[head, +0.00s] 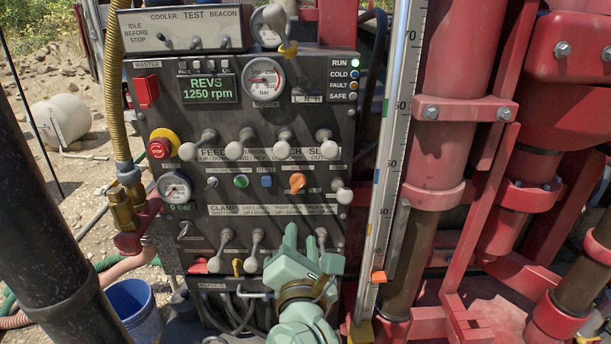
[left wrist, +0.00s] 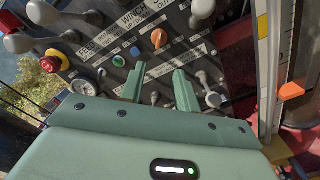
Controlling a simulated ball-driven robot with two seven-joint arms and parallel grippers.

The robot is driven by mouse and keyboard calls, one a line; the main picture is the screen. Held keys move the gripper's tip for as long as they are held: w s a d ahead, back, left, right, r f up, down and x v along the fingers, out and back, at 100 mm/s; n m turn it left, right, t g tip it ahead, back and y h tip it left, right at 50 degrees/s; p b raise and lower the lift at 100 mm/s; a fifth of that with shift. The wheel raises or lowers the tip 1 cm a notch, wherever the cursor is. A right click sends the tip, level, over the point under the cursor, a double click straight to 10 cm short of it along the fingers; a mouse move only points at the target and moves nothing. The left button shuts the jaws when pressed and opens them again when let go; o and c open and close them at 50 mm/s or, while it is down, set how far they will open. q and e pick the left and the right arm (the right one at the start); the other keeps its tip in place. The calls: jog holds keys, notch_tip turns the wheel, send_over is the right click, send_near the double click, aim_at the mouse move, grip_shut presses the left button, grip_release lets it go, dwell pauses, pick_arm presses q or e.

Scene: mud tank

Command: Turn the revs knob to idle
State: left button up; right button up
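An orange rotary knob (head: 298,183), which looks like the revs knob, sits on the dark control panel (head: 222,203), right of a blue button (head: 266,181); its label is too small to read. A display (head: 209,90) reads REVS 1250 rpm. My left gripper (head: 303,238) is in front of the panel, below the knob and apart from it. In the left wrist view its two green fingers (left wrist: 159,75) are spread with nothing between them, and the orange knob (left wrist: 158,39) shows just beyond the tips. My right gripper is not in view.
Grey levers (head: 284,136) stick out in a row above the knob, and more levers (head: 228,237) below. A red stop button (head: 160,148) is at the panel's left. A ruled scale (head: 388,180) and red machine columns stand to the right.

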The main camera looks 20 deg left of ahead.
aim_at(299, 188)
pick_arm(q)
jog(key=p+x, duration=0.2)
jog(key=x, duration=1.4)
jog(key=shift+s+a+f, duration=0.1)
jog(key=shift+a, duration=0.05)
jog(key=shift+w, duration=0.25)
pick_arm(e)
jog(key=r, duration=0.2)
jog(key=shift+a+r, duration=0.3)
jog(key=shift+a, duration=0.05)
pick_arm(q)
grip_shut()
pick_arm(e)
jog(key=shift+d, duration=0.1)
